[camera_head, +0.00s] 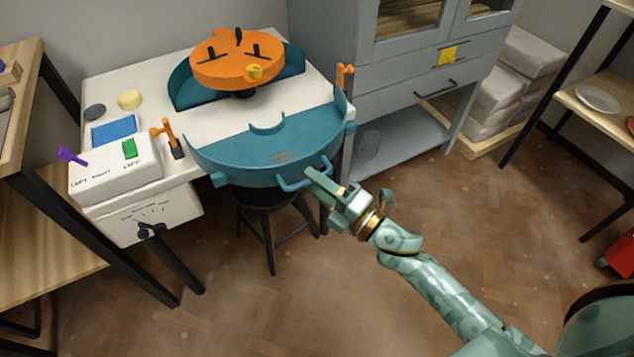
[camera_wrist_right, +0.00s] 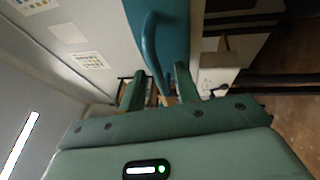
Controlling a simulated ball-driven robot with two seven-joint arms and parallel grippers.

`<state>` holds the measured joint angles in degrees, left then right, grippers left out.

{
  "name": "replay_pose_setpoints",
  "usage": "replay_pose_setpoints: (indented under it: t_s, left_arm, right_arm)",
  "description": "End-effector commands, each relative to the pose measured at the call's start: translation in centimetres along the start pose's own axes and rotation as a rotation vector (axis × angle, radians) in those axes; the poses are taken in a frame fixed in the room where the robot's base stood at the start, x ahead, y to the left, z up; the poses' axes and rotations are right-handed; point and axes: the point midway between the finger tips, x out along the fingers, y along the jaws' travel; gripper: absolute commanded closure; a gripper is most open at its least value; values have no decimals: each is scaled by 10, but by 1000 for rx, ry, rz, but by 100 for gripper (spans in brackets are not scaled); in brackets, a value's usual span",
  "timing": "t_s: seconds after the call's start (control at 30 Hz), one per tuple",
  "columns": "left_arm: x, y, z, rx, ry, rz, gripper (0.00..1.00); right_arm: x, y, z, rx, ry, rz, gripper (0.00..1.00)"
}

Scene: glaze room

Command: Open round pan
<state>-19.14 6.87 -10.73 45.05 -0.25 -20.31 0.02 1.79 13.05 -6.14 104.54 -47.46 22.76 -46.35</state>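The round pan is in two teal halves around the orange wheel head (camera_head: 238,60). The front half (camera_head: 260,150) stands apart from the back half (camera_head: 185,88), with white deck showing between them. A teal bar handle (camera_head: 290,186) is on the front half's outer wall; the handle also shows in the right wrist view (camera_wrist_right: 149,45). My right gripper (camera_head: 310,178) is at the right end of this handle. In the wrist view its two fingers (camera_wrist_right: 160,85) are apart, with the handle between them and gaps beside it. My left gripper is not in view.
A white control box (camera_head: 115,168) is at the left. A black stool (camera_head: 268,200) stands under the front half. A grey cabinet (camera_head: 400,80) is close behind on the right. The floor at front is clear.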

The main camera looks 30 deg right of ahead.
Motion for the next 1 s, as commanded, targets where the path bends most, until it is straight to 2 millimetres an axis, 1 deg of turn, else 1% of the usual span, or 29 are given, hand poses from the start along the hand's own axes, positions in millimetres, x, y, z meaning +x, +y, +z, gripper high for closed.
replay_pose_setpoints:
  t_s: [0.23, 0.37, 0.47, 0.57, 0.7, 0.8, 0.9, 1.0]
  left_arm:
    - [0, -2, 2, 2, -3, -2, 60]
    - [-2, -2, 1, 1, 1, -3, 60]
    - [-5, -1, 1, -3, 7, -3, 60]
    - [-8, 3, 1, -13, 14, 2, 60]
    - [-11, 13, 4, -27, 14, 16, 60]
    - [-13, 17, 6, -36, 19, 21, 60]
    - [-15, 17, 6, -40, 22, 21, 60]
    - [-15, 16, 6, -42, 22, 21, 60]
  right_arm:
    - [0, 1, 0, 0, 0, 1, 68]
    - [-10, 1, 0, 0, 0, 0, 68]
    - [-29, 2, 0, 0, -1, -1, 68]
    - [-55, 2, 0, 1, -1, -3, 68]
    - [-95, 2, 0, 2, -2, -2, 68]
    - [-120, 1, 0, 1, -1, -3, 68]
    - [-140, 1, 0, 1, -2, -2, 68]
    - [-154, 0, 0, 1, -1, -1, 68]
